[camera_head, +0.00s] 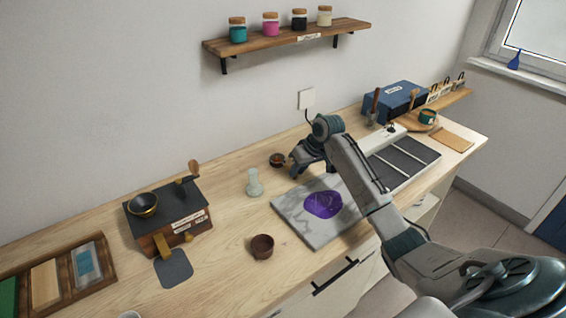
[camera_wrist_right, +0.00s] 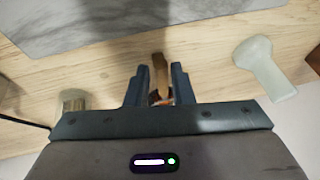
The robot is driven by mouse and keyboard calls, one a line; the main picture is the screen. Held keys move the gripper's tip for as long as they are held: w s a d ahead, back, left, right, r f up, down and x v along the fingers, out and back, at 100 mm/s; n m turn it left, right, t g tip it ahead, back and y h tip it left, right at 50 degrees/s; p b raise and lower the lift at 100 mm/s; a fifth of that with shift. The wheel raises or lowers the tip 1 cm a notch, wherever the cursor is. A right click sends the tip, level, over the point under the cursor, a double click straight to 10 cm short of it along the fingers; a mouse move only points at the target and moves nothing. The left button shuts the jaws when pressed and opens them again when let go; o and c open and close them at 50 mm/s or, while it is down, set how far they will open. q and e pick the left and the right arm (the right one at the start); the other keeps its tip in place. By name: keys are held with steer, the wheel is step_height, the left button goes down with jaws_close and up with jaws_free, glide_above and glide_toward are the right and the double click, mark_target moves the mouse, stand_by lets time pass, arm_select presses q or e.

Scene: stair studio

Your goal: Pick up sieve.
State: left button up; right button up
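A small dark round piece, which I take for the sieve (camera_head: 277,160), is on the wooden worktop beside the fingers of my right gripper (camera_head: 303,163). In the right wrist view a brown wooden handle (camera_wrist_right: 159,72), seemingly the sieve's, lies between the two fingers of my right gripper (camera_wrist_right: 160,80). The fingers are apart, one on each side of the handle, with narrow gaps showing. My left gripper is not in view.
A glass muller (camera_head: 254,184) and a brown bowl (camera_head: 262,246) stand left of a marble slab (camera_head: 293,222) with purple powder. A dark mill box (camera_head: 165,212) is farther left. A jar shelf (camera_head: 285,38) hangs above. Bare worktop (camera_head: 225,225) lies between mill and bowl.

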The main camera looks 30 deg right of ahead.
steer(key=shift+w+a+f, duration=0.1)
steer(key=shift+w+f, duration=0.1)
steer(key=shift+f, duration=0.35)
jaws_close()
steer(key=shift+r, duration=0.1)
